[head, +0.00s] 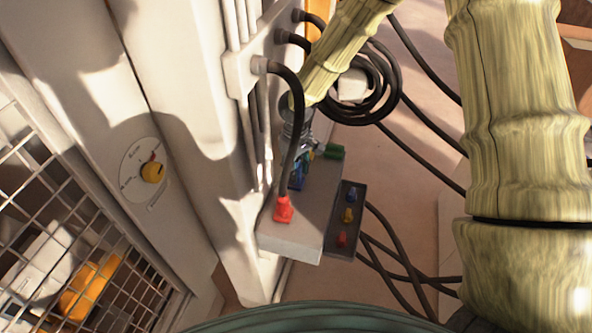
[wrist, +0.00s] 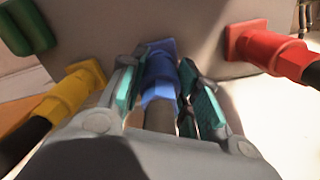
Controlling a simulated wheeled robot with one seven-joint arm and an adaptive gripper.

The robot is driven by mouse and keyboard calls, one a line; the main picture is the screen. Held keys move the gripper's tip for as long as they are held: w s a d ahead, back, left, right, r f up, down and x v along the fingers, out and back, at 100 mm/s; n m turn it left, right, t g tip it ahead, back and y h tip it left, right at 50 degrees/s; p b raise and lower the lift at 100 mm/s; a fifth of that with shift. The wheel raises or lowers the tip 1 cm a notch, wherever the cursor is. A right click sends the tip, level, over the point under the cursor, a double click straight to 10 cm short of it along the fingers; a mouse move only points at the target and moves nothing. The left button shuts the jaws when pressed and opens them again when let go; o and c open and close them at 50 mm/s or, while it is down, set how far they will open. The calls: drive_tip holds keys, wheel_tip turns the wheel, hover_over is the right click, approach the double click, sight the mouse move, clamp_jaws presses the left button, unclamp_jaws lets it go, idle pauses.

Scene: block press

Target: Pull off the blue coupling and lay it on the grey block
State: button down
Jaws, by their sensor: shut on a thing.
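The blue coupling (wrist: 159,88) is between the fingers of my gripper (wrist: 160,100) in the wrist view. The teal finger pads are shut on its sides, and its hose runs back between the fingers. Its flange end appears against the grey face (wrist: 185,28). In the head view, my gripper (head: 300,150) and the blue coupling (head: 298,180) are partly hidden by the black hose in front. The light grey block (head: 295,235) carries the couplings; its upper part is partly covered by my gripper.
A red coupling (head: 283,209) and a green one (head: 334,152) flank the gripper on the block. A yellow coupling (wrist: 72,92) shows left of the fingers in the wrist view. A dark box (head: 346,215) with small coloured parts stands beside the block. Black hoses (head: 380,85) hang nearby.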

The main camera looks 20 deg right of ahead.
drive_tip(key=shift+r+p, duration=1.3)
drive_tip(key=shift+r, duration=0.55)
